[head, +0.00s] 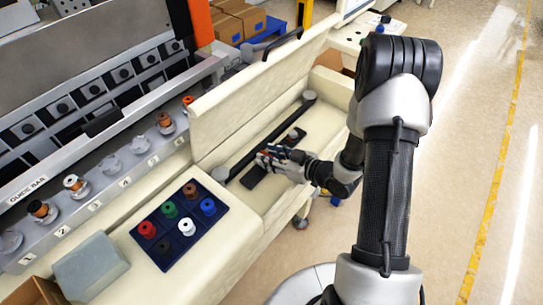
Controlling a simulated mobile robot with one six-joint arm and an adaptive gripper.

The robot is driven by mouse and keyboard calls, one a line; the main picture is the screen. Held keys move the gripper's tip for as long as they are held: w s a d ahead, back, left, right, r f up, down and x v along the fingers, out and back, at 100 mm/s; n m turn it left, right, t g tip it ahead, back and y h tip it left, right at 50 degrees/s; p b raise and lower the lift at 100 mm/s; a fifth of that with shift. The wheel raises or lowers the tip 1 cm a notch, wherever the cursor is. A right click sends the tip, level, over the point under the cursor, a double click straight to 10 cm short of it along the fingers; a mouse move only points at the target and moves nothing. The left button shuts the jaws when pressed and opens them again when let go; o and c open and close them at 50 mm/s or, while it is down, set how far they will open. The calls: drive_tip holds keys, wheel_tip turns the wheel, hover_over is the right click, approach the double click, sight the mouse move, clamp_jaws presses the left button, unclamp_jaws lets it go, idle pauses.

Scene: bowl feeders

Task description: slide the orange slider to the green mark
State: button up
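My gripper (268,158) reaches from the right into the open cream compartment, low over the dark rail (280,127). The rail runs slantwise between two grey end posts. I cannot make out the green mark. The fingertips are too small to show whether the gripper is open or shut.
A raised cream lid (235,100) with a black handle stands behind the compartment. A dark blue tray (157,257) with several coloured spools lies to the left. A grey block (90,268) sits left of the tray. A grey bar with spools runs behind. The floor at right is clear.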

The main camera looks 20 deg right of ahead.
clamp_jaws()
idle(0.5)
drive_tip(key=shift+d, duration=0.1)
